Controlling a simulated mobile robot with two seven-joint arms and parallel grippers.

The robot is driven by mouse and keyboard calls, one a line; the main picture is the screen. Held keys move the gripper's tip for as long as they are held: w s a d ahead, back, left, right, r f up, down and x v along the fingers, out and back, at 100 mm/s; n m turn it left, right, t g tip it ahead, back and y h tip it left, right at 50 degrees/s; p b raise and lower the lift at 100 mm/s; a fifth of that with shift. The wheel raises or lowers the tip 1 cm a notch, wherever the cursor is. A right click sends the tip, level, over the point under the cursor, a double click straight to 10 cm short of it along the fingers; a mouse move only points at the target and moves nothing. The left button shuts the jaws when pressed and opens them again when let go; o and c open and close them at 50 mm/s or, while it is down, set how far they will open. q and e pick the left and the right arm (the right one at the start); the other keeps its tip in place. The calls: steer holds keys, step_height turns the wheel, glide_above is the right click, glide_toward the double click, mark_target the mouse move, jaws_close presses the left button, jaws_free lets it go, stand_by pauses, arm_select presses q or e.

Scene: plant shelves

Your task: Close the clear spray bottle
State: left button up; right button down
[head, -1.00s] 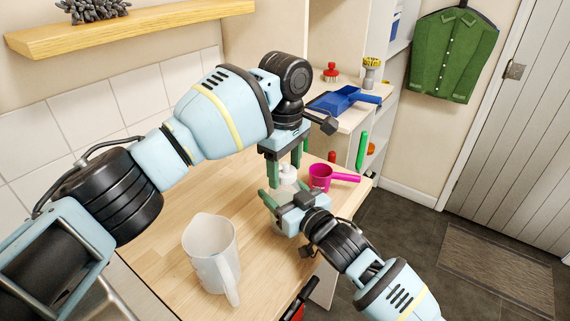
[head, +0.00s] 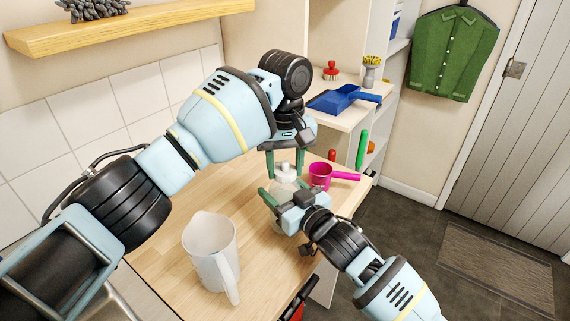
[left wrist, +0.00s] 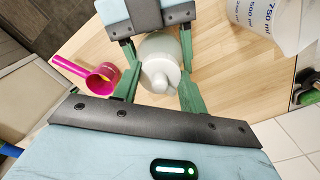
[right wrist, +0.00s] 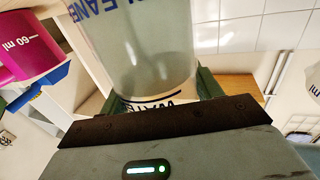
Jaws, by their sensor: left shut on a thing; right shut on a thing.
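The clear spray bottle (head: 282,226) stands on the wooden counter, with a white spray top (head: 285,170). My left gripper (head: 285,174) points down from above and is shut on the white top; the left wrist view shows that top (left wrist: 160,78) between its green fingers. My right gripper (head: 283,194) comes in from the front right and is shut on the bottle's body. The right wrist view shows the see-through body (right wrist: 145,50) with blue lettering between its fingers. The join of top and body is partly hidden by the fingers.
A pink measuring cup (head: 319,176) lies just right of the bottle. A white jug (head: 208,245) stands at the front left of the counter (head: 165,220). A blue dustpan (head: 345,98) and brushes sit on the shelf behind. Clear counter lies left of the bottle.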

arm_select(q)
steer(key=m, duration=1)
steer(key=shift+m, duration=0.4)
steer(key=m, duration=1.1)
steer(key=o, duration=1.2)
steer(key=shift+c, duration=0.2)
step_height(320, 180, up, 12)
